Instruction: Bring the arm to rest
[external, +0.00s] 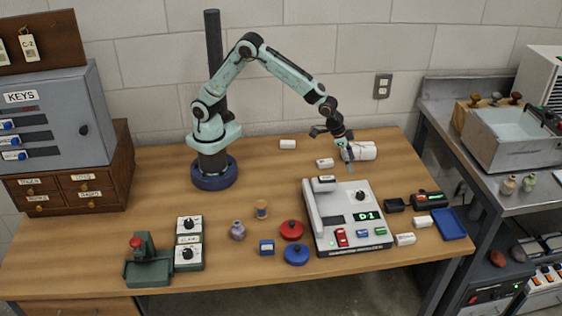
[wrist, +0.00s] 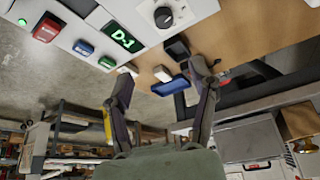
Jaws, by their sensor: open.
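My gripper (external: 347,158) is raised over the back right part of the wooden table, behind the white console and beside a white cylinder. My arm rises from its blue base, bends at a high elbow and slopes down to the right. In the wrist view my gripper (wrist: 160,88) has its two fingers spread apart with nothing between them. The fingers show in front of the table's edge and the room beyond.
The white console (external: 326,242) with a lit display stands right of centre. A white cylinder (external: 365,151) lies behind it. A blue tray (external: 449,224) sits at the table's right. Red (external: 291,230) and blue (external: 296,254) round lids lie in front.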

